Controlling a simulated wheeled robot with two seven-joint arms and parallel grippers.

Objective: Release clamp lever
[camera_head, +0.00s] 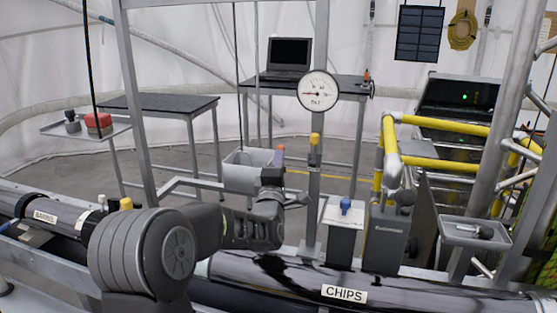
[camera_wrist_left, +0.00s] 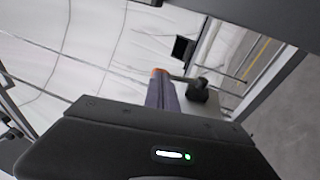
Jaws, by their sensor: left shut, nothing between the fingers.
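The lever's lower end is hidden. My right gripper is out of view.
A grey bin (camera_head: 240,172) is behind my left wrist. A post with a round gauge (camera_head: 318,91) rises close to the right of the gripper. A black CHIPS pipe (camera_head: 400,295) runs along the front. Yellow rails (camera_head: 440,128) and a small tray (camera_head: 476,232) are at right.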

